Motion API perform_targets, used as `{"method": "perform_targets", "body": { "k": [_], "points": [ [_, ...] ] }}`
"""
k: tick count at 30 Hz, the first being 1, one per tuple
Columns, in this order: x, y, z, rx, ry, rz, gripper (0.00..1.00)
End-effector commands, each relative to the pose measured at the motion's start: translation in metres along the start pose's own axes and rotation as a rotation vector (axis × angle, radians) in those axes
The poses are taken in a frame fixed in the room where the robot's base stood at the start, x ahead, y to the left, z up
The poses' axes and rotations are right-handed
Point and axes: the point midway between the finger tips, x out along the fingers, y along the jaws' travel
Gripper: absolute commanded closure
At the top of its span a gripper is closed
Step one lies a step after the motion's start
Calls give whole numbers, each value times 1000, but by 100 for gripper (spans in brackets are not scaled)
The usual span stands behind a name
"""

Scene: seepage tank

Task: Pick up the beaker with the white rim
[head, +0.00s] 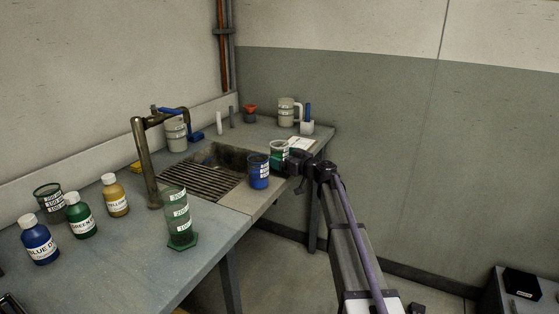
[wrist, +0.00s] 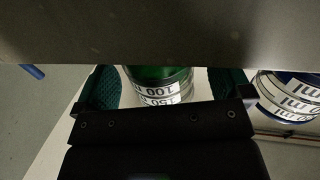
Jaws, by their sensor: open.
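The beaker with the white rim (head: 279,147) stands upright on the bench just right of the sink, with green in its lower part. My gripper (head: 284,161) is at its near right side and hides part of it. In the wrist view, the green, labelled beaker (wrist: 158,84) sits between the two textured pads of my gripper (wrist: 163,89). The jaws are open, with a gap visible on each side. The beaker's top is hidden behind a grey band across the picture.
A blue beaker (head: 259,172) stands close by on the left; it also shows at right in the wrist view (wrist: 290,97). The sink grate (head: 205,177), tap (head: 145,160), a green cylinder (head: 179,217) and dye bottles (head: 80,215) are further left.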

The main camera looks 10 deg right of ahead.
Motion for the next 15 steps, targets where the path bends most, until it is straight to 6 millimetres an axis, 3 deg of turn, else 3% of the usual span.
{"method": "perform_targets", "body": {
  "k": [3,9,15],
  "points": [
    [18,1,0,0,1,0,3],
    [17,0,0,0,1,1,4],
    [17,0,0,0,1,1,24]
  ]
}}
